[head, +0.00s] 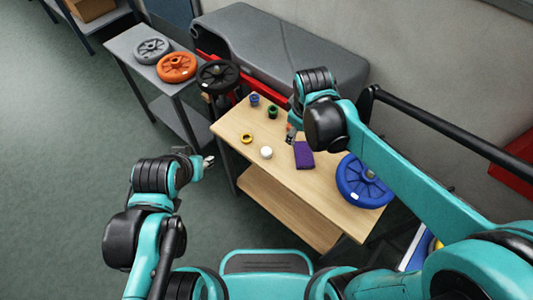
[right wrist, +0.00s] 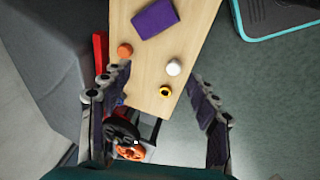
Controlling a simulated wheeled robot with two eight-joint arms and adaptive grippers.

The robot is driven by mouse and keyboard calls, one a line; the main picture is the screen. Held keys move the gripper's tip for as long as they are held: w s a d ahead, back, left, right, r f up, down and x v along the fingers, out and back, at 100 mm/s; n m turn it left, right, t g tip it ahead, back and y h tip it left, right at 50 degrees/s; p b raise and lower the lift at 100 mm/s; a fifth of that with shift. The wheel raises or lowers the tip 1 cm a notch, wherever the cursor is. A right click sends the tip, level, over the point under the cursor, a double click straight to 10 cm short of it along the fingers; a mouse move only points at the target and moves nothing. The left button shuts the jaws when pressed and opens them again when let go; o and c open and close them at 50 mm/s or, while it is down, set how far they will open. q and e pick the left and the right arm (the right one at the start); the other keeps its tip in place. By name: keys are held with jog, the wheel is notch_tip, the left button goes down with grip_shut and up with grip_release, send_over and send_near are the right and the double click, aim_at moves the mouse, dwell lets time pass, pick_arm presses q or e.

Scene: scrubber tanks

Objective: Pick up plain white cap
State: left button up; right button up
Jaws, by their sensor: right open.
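The plain white cap (head: 266,152) stands on the wooden table (head: 240,122), left of a purple cloth. In the right wrist view the white cap (right wrist: 174,67) lies ahead, between the spread finger lines and nearer the right finger. My right gripper (head: 291,137) is open and empty above the table, to the right of and behind the cap in the head view; its fingers also frame the right wrist view (right wrist: 158,75). My left gripper (head: 206,162) is off the table's left side, apart from the cap; its jaw opening is too small to judge.
A yellow ring-like cap (head: 246,138), a blue cap (head: 254,99) and a green cap (head: 272,111) stand nearby. An orange cap (right wrist: 125,50) is near the purple cloth (head: 304,155). A blue wheel (head: 362,182) lies at the right end. A grey shelf (head: 135,65) holds wheels.

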jog(key=w+a+f+n+g+b, duration=0.1)
jog(key=w+a+f+n+g, duration=0.1)
jog(key=w+a+f+n, duration=0.5)
jog(key=n+g+h, duration=0.1)
jog(key=n, duration=0.1)
send_near(266, 151)
jog(key=shift+f, duration=0.4)
jog(key=shift+a+f+h+b, duration=0.1)
jog(key=shift+f+h+b, duration=0.2)
jog(key=shift+b, duration=0.05)
notch_tip(266, 151, down, 2)
jog(key=shift+b, duration=0.4)
jog(key=f+b, duration=0.1)
jog(key=f, duration=0.1)
jog(key=d+f+b, duration=0.1)
jog(key=f+b, duration=0.1)
jog(key=f, duration=0.1)
jog(key=shift+w+d+f, duration=0.1)
jog(key=shift+w+f, duration=0.15)
jog(key=shift+r, duration=0.1)
jog(key=c, duration=1)
